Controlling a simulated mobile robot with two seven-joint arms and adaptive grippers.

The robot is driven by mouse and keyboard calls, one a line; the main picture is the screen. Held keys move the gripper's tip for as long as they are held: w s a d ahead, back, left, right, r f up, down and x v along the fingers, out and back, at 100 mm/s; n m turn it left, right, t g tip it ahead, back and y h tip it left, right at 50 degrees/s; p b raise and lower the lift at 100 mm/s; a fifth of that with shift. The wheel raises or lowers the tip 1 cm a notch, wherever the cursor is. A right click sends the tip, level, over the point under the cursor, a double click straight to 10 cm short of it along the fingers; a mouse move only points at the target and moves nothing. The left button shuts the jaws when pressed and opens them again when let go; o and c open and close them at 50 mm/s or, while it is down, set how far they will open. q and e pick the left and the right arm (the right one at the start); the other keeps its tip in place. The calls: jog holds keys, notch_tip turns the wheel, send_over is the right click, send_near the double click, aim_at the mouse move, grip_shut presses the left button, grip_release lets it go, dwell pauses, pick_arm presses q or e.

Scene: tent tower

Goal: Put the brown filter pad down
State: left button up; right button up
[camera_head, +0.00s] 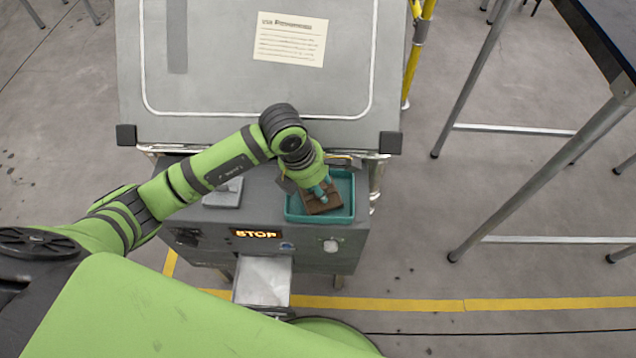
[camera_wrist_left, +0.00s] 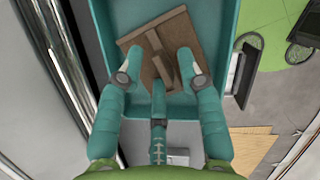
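The brown filter pad (camera_head: 325,204) lies inside the teal tray (camera_head: 289,214) on the grey machine, turned at an angle to the tray's walls. In the left wrist view the pad (camera_wrist_left: 194,26) shows a raised brown grip bar on its upper face. My left gripper (camera_head: 320,188) reaches down over the pad. In the left wrist view its teal fingertips (camera_wrist_left: 160,60) stand apart, one on each side of the grip bar, with gaps showing. Whether the fingertips touch the pad's face is hard to tell. My right gripper is in neither view.
The grey machine has a lit STOP display (camera_head: 255,234) and a large grey sloped panel (camera_head: 230,70) with a paper notice (camera_head: 291,39). A small grey block (camera_head: 223,193) sits left of the tray. A metal-legged table (camera_head: 600,30) stands at right.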

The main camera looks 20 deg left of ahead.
aim_at(305, 198)
pick_arm(q)
jog(key=shift+r, duration=0.1)
jog(key=v, duration=1.2)
jog(key=shift+d, duration=0.1)
